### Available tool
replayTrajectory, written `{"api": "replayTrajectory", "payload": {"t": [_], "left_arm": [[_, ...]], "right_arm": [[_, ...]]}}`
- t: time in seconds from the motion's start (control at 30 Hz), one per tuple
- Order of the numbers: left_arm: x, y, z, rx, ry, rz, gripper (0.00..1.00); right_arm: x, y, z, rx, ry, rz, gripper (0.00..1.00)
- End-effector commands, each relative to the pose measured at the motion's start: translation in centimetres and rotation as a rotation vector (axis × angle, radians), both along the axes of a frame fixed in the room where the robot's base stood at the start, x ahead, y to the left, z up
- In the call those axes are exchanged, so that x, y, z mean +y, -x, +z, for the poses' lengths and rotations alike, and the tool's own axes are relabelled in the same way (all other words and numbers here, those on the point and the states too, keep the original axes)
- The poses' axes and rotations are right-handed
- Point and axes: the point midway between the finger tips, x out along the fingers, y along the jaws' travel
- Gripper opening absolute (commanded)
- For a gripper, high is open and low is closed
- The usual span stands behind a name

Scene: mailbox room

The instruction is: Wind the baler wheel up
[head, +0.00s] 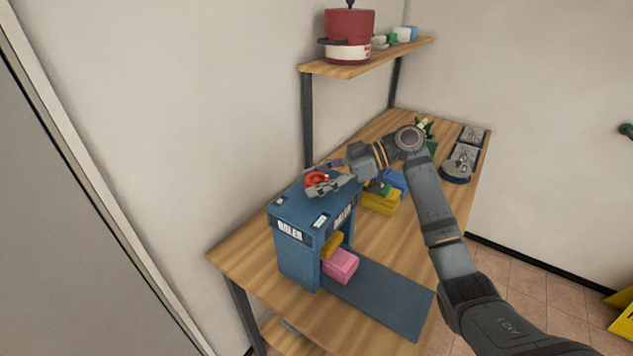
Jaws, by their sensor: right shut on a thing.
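The blue baler (296,262) stands on the left part of the wooden table, with "BALER" labels on its sides. A red wheel (316,178) sits on top of it. My right gripper (322,186) is at the wheel, shut on it, with its fingers partly covering it. A pink block (341,265) is at the baler's open side, with a yellow piece (333,245) just above it. A flat blue-grey plate (380,297) extends from the baler toward the front right. My left gripper is not in view.
Yellow and blue blocks (381,202) lie behind the baler, beneath my right arm. Grey items (461,160) and a green plant-like thing (425,128) are farther back on the table (240,254).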

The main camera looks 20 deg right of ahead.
Motion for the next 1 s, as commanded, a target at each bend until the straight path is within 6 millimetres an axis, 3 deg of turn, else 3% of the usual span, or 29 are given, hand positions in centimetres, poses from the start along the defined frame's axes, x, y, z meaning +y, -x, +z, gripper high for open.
{"api": "replayTrajectory", "payload": {"t": [0.27, 0.3, 0.47, 0.8, 1.0], "left_arm": [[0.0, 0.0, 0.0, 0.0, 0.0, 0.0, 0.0], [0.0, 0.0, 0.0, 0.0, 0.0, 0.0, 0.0], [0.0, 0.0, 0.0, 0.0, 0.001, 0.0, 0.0], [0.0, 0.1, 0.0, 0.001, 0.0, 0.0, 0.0], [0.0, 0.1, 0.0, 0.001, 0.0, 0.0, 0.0]], "right_arm": [[0.0, 0.0, -0.1, 0.003, 0.0, 0.0, 0.21], [0.0, 0.0, -0.1, 0.003, 0.0, 0.0, 0.57], [0.0, 0.0, -0.1, 0.002, 0.001, -0.001, 0.77], [-0.3, 0.0, 0.1, 0.001, 0.002, -0.001, 0.77], [-3.7, 0.7, 1.4, 0.002, 0.006, -0.006, 0.77]]}}
